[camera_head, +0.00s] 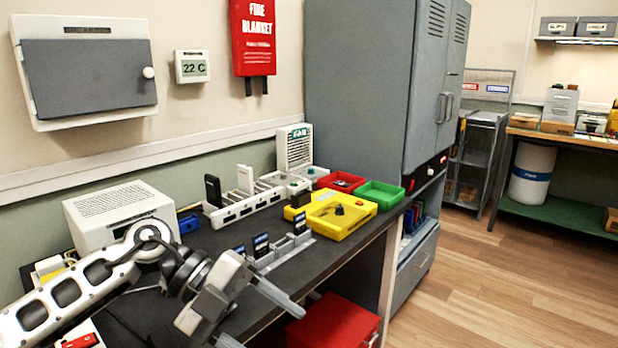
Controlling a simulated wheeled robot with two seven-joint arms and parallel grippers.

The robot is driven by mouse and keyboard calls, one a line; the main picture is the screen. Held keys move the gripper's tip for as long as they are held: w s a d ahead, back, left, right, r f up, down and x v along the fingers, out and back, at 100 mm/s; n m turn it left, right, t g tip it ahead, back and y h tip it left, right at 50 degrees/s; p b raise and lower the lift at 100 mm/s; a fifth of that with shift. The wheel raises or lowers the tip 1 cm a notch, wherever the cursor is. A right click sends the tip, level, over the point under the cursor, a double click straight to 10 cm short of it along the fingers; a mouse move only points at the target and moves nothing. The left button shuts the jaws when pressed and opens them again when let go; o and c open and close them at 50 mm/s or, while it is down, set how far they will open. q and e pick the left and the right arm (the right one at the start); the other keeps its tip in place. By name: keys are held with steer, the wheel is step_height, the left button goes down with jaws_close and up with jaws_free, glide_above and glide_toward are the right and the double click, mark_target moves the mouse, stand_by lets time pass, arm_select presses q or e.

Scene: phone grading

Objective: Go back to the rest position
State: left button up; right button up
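My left arm reaches in from the lower left, and my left gripper (268,328) is over the front edge of the dark workbench (342,242). Its two fingers are spread apart with nothing visible between them, and one finger is partly cut off by the bottom of the picture. My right arm and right gripper are not in view.
Phones stand in a grey rack (283,252) just behind my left gripper. A yellow box (342,222), a green tray (381,194) and a red tray (341,181) lie farther back. A white boxy device (118,212) is beside my arm. Open wooden floor (500,300) lies right.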

arm_select(q)
steer(key=s+d+r+n+t+h+p, duration=0.1)
steer(key=s+d+r+n+t+h, duration=0.2)
steer(key=d+r+n+t+h, duration=0.5)
steer(key=a+f+n+t+y+p, duration=0.1)
steer(key=a+f+n+t+y, duration=0.5)
steer(key=f+n, duration=0.35)
steer(key=a+f+n+t+y+p, duration=0.1)
steer(key=a+f+n+t+y, duration=0.5)
steer(key=f+n, duration=0.4)
steer(key=s+a+f+n+g+y, duration=0.3)
steer(key=s+f+g, duration=0.3)
steer(key=s+f, duration=0.2)
steer(key=shift+s+a+y+p, duration=0.3)
steer(key=shift+s+a+p, duration=0.1)
steer(key=shift+s+a, duration=0.25)
